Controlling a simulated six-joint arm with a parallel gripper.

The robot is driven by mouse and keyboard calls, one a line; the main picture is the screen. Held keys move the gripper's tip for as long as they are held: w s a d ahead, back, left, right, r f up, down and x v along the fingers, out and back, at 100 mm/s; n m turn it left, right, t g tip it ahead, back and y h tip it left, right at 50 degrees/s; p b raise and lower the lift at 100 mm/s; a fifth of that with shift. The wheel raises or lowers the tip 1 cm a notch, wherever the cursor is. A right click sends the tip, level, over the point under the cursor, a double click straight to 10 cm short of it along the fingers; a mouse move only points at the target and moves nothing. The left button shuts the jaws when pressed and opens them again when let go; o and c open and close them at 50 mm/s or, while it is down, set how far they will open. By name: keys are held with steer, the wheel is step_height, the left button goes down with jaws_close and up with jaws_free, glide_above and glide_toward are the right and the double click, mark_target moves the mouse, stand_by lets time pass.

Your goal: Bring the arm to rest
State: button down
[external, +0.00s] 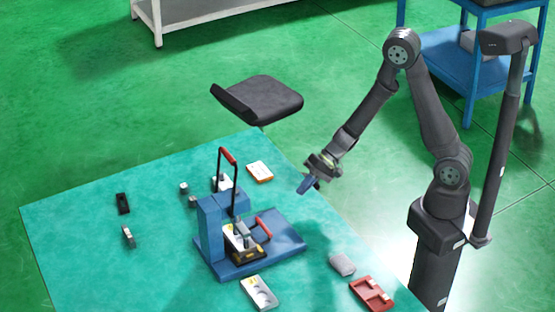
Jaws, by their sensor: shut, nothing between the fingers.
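My gripper (309,185) is at the end of my arm, in the air above the right edge of the green-topped table (90,220). It points down and to the left. It is shut and holds nothing. My arm is bent, with its elbow high and the forearm sloping down to the left. The gripper is apart from the things on the table in the picture, with clear space around it.
A blue fixture (211,235) with red-handled levers stands mid-table. Around it lie an orange-and-white box (260,172), a grey block (342,264), a red tray (361,287), a white plate (258,293) and small dark parts. A black chair (265,98) stands behind the table.

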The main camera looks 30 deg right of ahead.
steer(key=d+r+n, duration=0.2)
steer(key=d+r, duration=0.1)
steer(key=r, duration=0.2)
steer(key=shift+s+r+n+g, duration=0.25)
steer(key=shift+s+n+g, duration=0.05)
steer(key=shift+s, duration=0.05)
